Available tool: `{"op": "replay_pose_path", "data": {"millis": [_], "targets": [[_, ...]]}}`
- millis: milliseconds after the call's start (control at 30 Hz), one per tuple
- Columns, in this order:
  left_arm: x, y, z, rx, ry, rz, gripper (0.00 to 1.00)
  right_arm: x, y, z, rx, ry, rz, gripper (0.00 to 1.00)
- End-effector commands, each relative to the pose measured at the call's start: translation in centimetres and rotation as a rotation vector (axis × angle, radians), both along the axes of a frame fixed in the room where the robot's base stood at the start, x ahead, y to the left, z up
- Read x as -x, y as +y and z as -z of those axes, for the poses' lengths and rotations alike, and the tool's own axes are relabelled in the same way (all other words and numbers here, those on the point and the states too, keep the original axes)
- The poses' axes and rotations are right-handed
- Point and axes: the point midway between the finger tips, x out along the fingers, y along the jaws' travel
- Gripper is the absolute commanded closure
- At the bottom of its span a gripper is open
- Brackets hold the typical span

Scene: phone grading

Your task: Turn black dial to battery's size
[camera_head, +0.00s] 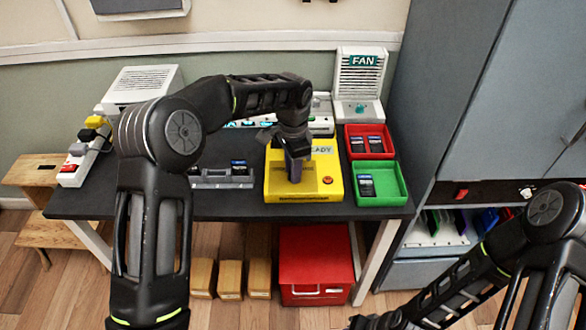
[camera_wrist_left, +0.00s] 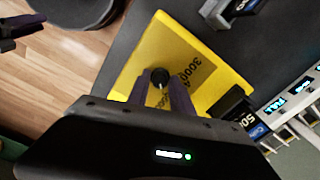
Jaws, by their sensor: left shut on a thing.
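The yellow box (camera_head: 332,168) stands on the dark table, with a sign reading "READY" at its back. My left gripper (camera_head: 296,170) reaches down over it and hides the dial in the head view. In the left wrist view the black dial (camera_wrist_left: 160,77) sits between my left gripper's fingers (camera_wrist_left: 160,92), which are shut on it. The numbers "3000" and part of another show on the yellow face around it. A dark block (camera_wrist_left: 234,108) with white digits starting "50", perhaps the battery, stands at the box's edge. My right gripper is at the bottom edge, its fingers unclear.
A red tray (camera_head: 350,153) and a green tray (camera_head: 400,190) with dark phones stand right of the box. A grey rack (camera_head: 210,181) holds phones to its left. The fan unit (camera_head: 358,75) stands behind. Tall cabinets (camera_head: 480,110) close off the right.

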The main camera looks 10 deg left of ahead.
Motion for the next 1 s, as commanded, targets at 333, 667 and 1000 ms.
{"op": "replay_pose_path", "data": {"millis": [333, 667, 1000], "targets": [[0.0, 0.0, -0.1, 0.0, -0.002, 0.0, 0.62, 0.0, 0.0, 0.0, 0.0, 0.0, 0.0, 0.69], [0.0, 0.0, 0.0, -0.001, -0.001, -0.001, 0.52, 0.0, 0.0, 0.0, 0.0, 0.0, 0.0, 0.69], [-0.1, -0.1, -2.8, 0.001, -0.004, -0.001, 0.52, 0.0, 0.0, 0.5, -0.001, -0.001, -0.001, 0.69]]}}
